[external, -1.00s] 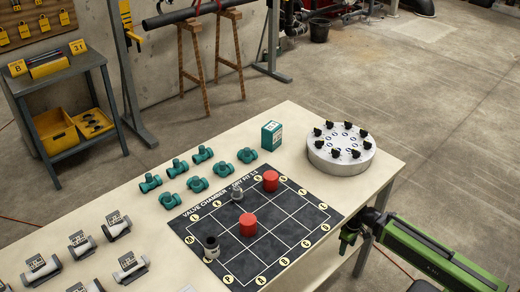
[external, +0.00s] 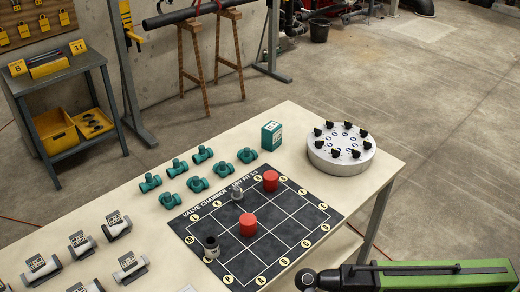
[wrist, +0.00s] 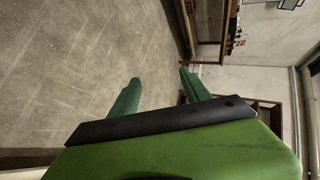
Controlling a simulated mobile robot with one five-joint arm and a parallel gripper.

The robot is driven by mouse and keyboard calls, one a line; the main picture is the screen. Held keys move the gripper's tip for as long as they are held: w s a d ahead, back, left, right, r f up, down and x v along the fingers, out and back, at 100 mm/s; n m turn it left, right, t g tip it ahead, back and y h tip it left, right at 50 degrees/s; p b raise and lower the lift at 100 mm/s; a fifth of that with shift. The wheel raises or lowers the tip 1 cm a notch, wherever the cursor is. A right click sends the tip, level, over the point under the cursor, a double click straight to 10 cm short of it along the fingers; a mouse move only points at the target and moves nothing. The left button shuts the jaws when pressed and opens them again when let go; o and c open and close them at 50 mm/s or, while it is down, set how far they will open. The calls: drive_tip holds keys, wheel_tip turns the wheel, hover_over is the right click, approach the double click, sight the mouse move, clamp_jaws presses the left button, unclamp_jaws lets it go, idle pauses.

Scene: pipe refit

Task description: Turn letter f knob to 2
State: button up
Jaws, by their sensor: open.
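A round grey drum (external: 330,162) with a ring of several small black knobs (external: 355,154) on its top stands at the right end of the table. The letters by the knobs are too small to read, so I cannot tell which is f or where it points. My gripper is at the right front, below and apart from the drum; its fingers are not clear in the external view. In the wrist view my gripper (wrist: 157,90) shows two green fingers spread apart, with nothing between them. The drum is not in the wrist view.
On the table (external: 290,125) lie a dark grid mat (external: 262,245) with two red cylinders (external: 248,224), a teal box (external: 271,136), several teal valves (external: 197,184) and several grey pipe pieces (external: 117,228). The tabletop between mat and drum is clear.

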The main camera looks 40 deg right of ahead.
drive_tip(key=a+r+n+t+y+p, duration=0.2)
drive_tip(key=a+r+n+t+p, duration=0.5)
drive_tip(key=a+r+p, duration=1.9)
drive_tip(key=w+d+r+t+h+p, duration=0.25)
drive_tip(key=w+d+p, duration=0.35)
drive_tip(key=w+d, duration=0.75)
drive_tip(key=w+d+r+t+h+p, duration=0.1)
drive_tip(key=w+d+r+p, duration=0.45)
drive_tip(key=w+d, duration=0.75)
wheel_tip(320, 180, up, 8)
drive_tip(key=h+p, duration=0.7)
drive_tip(key=p, duration=0.8)
hover_over(335, 154)
drive_tip(key=shift+m+g+y, duration=0.25)
drive_tip(key=shift+m, duration=0.05)
drive_tip(key=f+b, duration=1.6)
drive_tip(key=b, duration=0.1)
drive_tip(key=shift+w+d+f, duration=0.15)
drive_tip(key=shift+d+f, duration=0.15)
